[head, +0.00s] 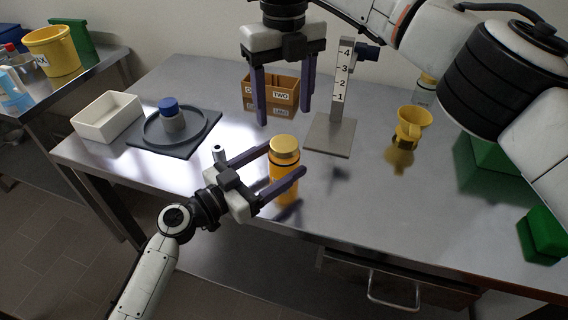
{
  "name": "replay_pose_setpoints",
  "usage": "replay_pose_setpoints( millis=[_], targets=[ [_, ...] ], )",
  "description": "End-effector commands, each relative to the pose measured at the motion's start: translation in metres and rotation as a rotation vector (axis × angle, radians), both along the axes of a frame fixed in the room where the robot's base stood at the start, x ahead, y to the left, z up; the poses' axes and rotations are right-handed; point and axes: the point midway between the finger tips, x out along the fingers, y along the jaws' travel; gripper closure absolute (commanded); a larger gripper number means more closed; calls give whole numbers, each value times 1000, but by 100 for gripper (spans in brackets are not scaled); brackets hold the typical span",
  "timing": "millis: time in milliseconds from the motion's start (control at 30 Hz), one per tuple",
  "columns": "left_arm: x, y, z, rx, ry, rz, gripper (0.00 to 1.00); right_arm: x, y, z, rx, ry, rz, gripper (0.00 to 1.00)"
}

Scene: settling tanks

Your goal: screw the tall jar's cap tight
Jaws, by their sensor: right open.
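The tall jar (283,168) is orange with a yellow cap (285,144) on top, and it stands upright near the front of the steel table. My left gripper (287,160) reaches in from the left with one finger on each side of the jar body, below the cap, and appears shut on it. The near finger hides part of the jar. My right gripper (285,119) is open and empty, pointing down above the cap, with a gap between its fingertips and the cap. How tightly the cap sits cannot be seen.
Behind are a labelled orange box (283,90) and a numbered post (342,75) on a plate. A yellow funnel-like piece (412,121) stands right. Green blocks lie far right.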

Motion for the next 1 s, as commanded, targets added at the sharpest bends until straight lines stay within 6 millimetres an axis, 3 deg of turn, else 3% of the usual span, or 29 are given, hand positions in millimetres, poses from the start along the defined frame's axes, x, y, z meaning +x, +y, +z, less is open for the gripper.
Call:
replay_pose_setpoints(
  millis=[67,400,533,667,1000],
  targets=[
    [0,0,0,0,0,0,41,0,0,0,0,0,0,38],
    [0,0,0,0,0,0,99,0,0,0,0,0,2,38],
    [0,0,0,0,0,0,100,0,0,0,0,0,59,38],
    [0,0,0,0,0,0,100,0,0,0,0,0,233,38],
    [0,0,0,0,0,0,100,0,0,0,1,0,972,38]
  ],
)
